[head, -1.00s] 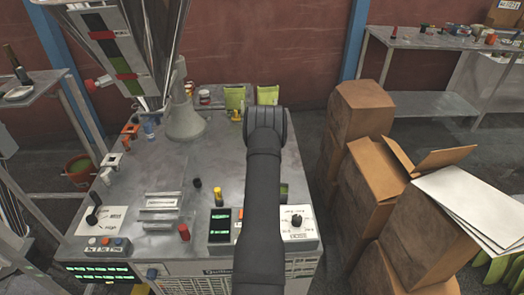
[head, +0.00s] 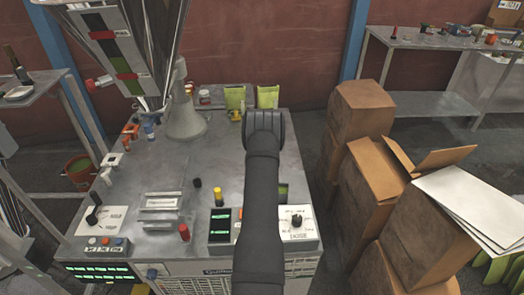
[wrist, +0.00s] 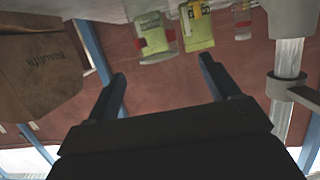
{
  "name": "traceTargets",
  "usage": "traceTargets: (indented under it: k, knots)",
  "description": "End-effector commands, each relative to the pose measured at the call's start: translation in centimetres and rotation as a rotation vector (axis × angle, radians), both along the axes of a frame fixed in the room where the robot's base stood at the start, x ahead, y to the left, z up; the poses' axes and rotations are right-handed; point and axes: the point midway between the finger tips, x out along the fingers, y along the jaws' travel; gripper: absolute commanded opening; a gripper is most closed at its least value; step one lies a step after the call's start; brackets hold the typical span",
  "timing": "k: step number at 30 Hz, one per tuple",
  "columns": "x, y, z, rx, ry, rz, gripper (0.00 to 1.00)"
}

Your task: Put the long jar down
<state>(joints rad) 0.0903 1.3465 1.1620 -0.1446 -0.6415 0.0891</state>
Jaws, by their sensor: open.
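My gripper (wrist: 165,90) is open in the wrist view, with its two dark fingers apart and nothing between them. In the head view my dark arm hides it. A clear jar (wrist: 242,20) with a red band stands at the top of the wrist view, apart from the fingers. A small jar (head: 204,97) also shows at the back of the table in the head view. I cannot tell for sure whether this is the long jar. No jar is in my grip.
Two green pouches (head: 235,97) (head: 268,96) stand at the table's back edge. A grey cone-shaped machine part (head: 186,122) stands left of them. Cardboard boxes (head: 375,175) are stacked on the right. The metal tabletop (head: 165,170) has free room in the middle.

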Motion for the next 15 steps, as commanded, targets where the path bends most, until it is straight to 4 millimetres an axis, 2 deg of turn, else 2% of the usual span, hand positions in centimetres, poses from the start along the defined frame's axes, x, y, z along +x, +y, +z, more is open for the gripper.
traceTargets:
  k: [6,15]
  knots:
    - [2.6,0.0,-0.9,0.000,0.000,0.001,0.80]
    - [4.0,-0.1,-1.3,0.000,0.000,0.000,0.80]
